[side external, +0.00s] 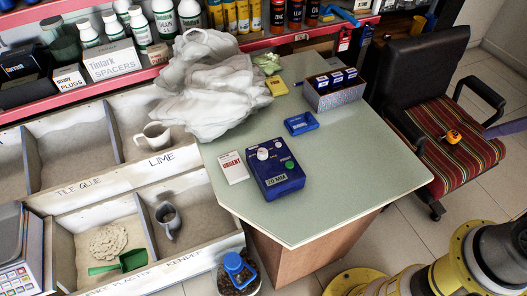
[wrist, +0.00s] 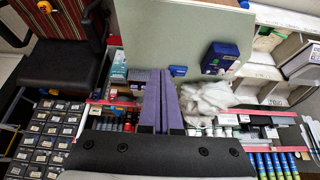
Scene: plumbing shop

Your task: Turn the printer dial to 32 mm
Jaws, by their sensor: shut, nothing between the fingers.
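The printer (side external: 276,173) is a dark blue box on the green-topped table, with a white dial (side external: 263,154) at its upper left and a green button (side external: 289,165) at its right. Its front label appears to read 20 MM. I cannot make out where the dial points. In the wrist view the printer (wrist: 221,58) is small, right of the fingers, and its dial is not clear.
A white URGENT card (side external: 233,168) lies left of the printer. A blue pack (side external: 300,124), a box of blue packs (side external: 334,93) and a crumpled white plastic sheet (side external: 205,85) lie behind it. Sand bins (side external: 75,190) stand left, a chair (side external: 440,130) right. The table's front is clear.

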